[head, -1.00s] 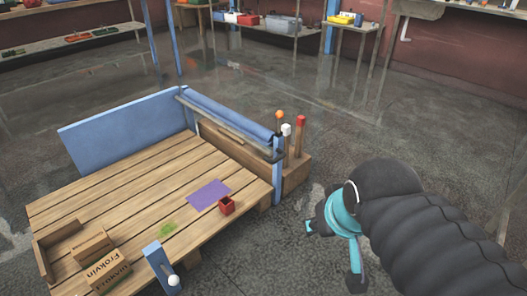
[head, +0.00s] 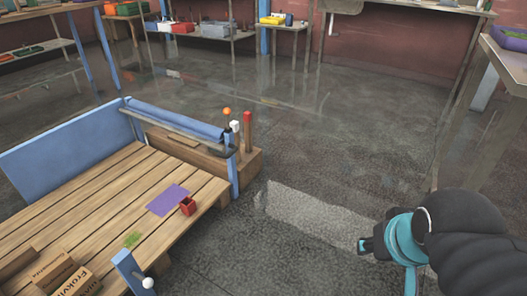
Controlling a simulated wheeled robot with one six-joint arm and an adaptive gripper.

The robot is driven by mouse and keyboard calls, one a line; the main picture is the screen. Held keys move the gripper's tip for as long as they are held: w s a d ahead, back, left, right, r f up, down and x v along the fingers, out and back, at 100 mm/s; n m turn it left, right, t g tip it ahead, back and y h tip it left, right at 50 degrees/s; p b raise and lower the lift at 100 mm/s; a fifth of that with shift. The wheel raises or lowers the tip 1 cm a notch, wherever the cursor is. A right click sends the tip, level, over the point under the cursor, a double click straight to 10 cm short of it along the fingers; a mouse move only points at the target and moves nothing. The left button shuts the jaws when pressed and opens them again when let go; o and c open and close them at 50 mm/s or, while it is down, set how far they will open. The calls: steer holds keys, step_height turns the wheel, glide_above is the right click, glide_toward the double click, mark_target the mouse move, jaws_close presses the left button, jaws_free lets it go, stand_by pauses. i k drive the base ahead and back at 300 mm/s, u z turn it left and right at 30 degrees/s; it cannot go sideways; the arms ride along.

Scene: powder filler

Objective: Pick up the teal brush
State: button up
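I cannot make out a teal brush in the head view. My gripper (head: 386,268) is at the lower right, a black and teal hand on my dark ribbed arm. Its two fingers are spread apart with nothing visible between them. It hangs over bare floor, well to the right of the wooden workbench (head: 172,224).
The workbench holds a purple sheet (head: 167,200), a red box (head: 187,206), a green powder patch (head: 132,240) and cardboard boxes (head: 68,275). A wooden block (head: 246,165) holds several upright tools. A table (head: 490,55) stands at the right edge. Shelves line the back; the middle floor is clear.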

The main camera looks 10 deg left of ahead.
mark_target(213, 152)
steer(key=z, duration=0.25)
steer(key=i, duration=1.05)
steer(key=u, duration=1.15)
steer(key=i, duration=0.35)
steer(key=u, duration=1.65)
steer(key=k, duration=0.6)
steer(key=z, duration=1.35)
